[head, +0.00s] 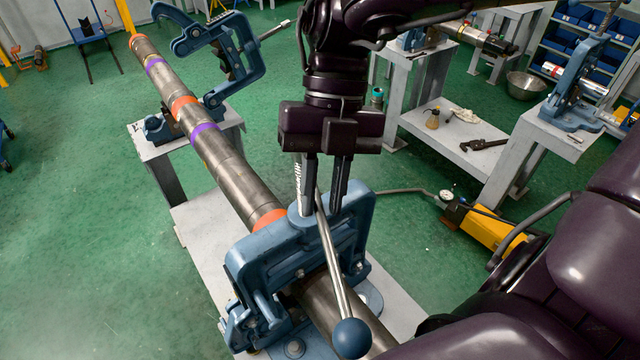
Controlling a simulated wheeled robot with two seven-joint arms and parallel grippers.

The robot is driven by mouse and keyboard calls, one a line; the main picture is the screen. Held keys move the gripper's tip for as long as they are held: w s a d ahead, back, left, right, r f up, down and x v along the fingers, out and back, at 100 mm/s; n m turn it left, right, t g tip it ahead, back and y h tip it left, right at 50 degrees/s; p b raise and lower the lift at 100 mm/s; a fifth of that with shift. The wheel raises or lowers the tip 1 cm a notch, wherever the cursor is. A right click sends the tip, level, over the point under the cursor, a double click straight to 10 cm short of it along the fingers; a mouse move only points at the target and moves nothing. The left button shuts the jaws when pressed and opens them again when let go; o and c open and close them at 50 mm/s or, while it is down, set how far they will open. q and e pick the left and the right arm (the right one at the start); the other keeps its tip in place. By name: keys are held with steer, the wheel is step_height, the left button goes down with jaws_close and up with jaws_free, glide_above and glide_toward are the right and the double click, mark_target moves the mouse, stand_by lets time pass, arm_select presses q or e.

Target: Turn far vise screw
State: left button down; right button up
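A long dark steel pipe (235,178) with orange and purple bands runs from the upper left to the lower middle. The far blue vise (247,50) stands around its far part, with its yoke leaning to the right and a silver bar (274,30) sticking out of it. The near blue vise (268,245) stands around the pipe's near part. Its silver handle bar (332,255) slopes down to a blue ball (351,338). My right gripper (325,205) points down over the near vise, fingers apart, beside the threaded screw (298,182); the bar's upper end shows between them. My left gripper is out of view.
Grey stands (205,225) carry the vises.

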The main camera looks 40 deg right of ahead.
steer(key=shift+o, duration=1.1)
steer(key=shift+w+d, duration=0.1)
steer(key=shift+w+r, duration=0.1)
steer(key=shift+r, duration=0.2)
steer(key=v, duration=0.7)
steer(key=shift+d+r, duration=0.15)
steer(key=shift+d, duration=0.1)
steer(key=shift+w, duration=0.1)
